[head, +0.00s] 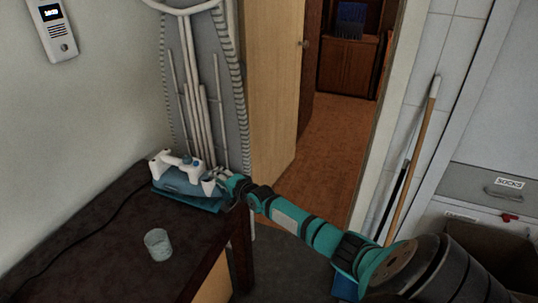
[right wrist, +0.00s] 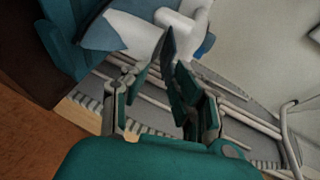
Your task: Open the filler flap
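A white and blue steam iron (head: 178,172) sits on a blue base (head: 190,196) at the far right corner of the dark counter. Its white and blue body also shows at the top of the right wrist view (right wrist: 130,30). My right gripper (head: 226,187) is at the iron's right end. In the right wrist view its fingers (right wrist: 160,82) are apart, with nothing clearly held between them. A narrow dark blue piece (right wrist: 168,45) stands at the fingertips by the iron; I cannot tell whether it is the filler flap. My left gripper is not in view.
A clear glass (head: 158,244) stands on the dark counter (head: 100,262), left of my right arm. A folded ironing board (head: 172,75) leans against the wall behind the iron. A wooden door (head: 275,90) stands open to its right. The counter's middle is mostly free.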

